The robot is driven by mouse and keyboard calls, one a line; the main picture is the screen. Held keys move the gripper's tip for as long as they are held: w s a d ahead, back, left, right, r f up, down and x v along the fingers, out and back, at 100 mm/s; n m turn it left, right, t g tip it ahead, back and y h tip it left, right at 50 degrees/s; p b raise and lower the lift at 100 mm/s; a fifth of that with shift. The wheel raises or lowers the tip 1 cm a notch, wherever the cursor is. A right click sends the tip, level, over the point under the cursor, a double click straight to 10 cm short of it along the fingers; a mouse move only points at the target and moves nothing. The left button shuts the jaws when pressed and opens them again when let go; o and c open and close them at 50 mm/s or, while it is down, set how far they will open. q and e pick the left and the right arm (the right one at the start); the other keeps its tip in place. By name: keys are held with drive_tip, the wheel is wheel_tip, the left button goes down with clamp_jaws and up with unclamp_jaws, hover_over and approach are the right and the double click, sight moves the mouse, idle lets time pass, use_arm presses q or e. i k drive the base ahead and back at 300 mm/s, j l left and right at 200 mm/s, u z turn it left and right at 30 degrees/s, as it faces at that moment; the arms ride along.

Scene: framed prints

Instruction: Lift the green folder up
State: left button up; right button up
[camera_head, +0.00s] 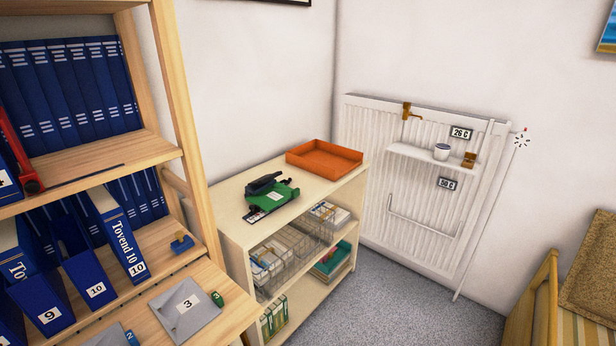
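Several green-and-white upright items that look like folders (273,318) stand in the bottom left compartment of the low cream bookcase (232,222). A green box-like item (331,262) lies in the bookcase's right compartment, with a flat item on it. A green and black object (272,195) sits on the bookcase top; I cannot tell if it is a folder. Which of these is the green folder I cannot tell. Neither of my grippers is in view.
An orange tray (325,158) lies on the bookcase top. Wire baskets (300,249) hold papers below. A wooden shelf (178,90) with blue binders (72,90) stands at left. A white radiator (400,180) is behind. Grey carpet (400,305) is clear.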

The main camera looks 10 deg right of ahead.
sight(270, 198)
drive_tip(key=i+l+u, duration=1.1)
drive_tip(key=l, duration=0.3)
